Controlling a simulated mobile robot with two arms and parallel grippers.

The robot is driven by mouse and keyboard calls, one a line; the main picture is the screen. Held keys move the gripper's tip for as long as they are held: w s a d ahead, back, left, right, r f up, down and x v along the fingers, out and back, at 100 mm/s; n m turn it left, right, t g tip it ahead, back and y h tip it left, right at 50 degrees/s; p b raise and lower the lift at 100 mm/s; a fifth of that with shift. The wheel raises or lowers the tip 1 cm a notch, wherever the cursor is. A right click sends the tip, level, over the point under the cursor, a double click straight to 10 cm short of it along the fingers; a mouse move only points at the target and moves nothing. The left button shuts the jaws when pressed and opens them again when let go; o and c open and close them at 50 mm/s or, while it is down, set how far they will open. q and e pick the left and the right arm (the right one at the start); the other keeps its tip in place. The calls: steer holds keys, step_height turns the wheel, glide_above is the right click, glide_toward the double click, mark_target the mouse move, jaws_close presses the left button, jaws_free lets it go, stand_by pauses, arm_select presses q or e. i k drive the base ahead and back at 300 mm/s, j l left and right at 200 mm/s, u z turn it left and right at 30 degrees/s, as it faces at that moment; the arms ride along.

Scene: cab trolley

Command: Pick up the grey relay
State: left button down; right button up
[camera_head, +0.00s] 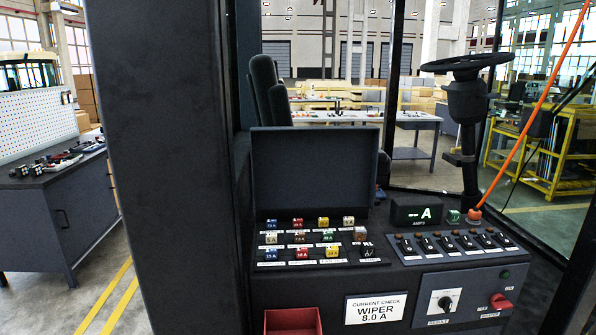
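A fuse panel (378,262) lies on the dark console below a raised dark lid (314,170). Several small coloured blocks with labels sit on it in rows. At the right end of the middle row stands a small brownish-grey block (360,233), which may be the grey relay; its colour is hard to tell at this size. Just below it, at the right end of the front row, is a small black piece with light marks (367,250). Neither of my grippers is in view.
A dark pillar (160,160) fills the left foreground. Right of the panel are a display (417,212), a switch row (455,244) and an orange cable (530,110). A red bin (292,321) and a "WIPER 8.0 A" card (375,309) are in front.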

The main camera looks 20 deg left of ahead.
mark_target(359, 233)
steer(key=j+u, duration=0.4)
steer(key=i+j+u, duration=0.1)
steer(key=j+u, duration=0.3)
steer(key=i+j+u, duration=0.1)
steer(key=j+u, duration=0.3)
steer(key=i+j+u, duration=0.95)
steer(key=i+z, duration=0.35)
steer(key=i, duration=0.15)
steer(key=i+j+z, duration=0.25)
steer(key=i+z, duration=0.15)
steer(key=i+l+z, duration=0.1)
steer(key=i+z, duration=0.4)
steer(key=i+j+z, duration=0.1)
steer(key=i+z, duration=0.4)
steer(key=i+j+z, duration=0.2)
steer(key=z, duration=0.25)
steer(key=i+z, duration=0.15)
steer(key=z, duration=0.3)
steer(key=i+z, duration=0.2)
steer(key=z, duration=0.25)
steer(key=i+z, duration=0.15)
steer(key=z, duration=0.3)
steer(key=i+j+z, duration=0.15)
steer(key=z, duration=0.3)
steer(key=i+j+z, duration=0.1)
steer(key=j+z, duration=0.15)
steer(key=z, duration=0.2)
steer(key=i+j+z, duration=0.15)
steer(key=z, duration=0.15)
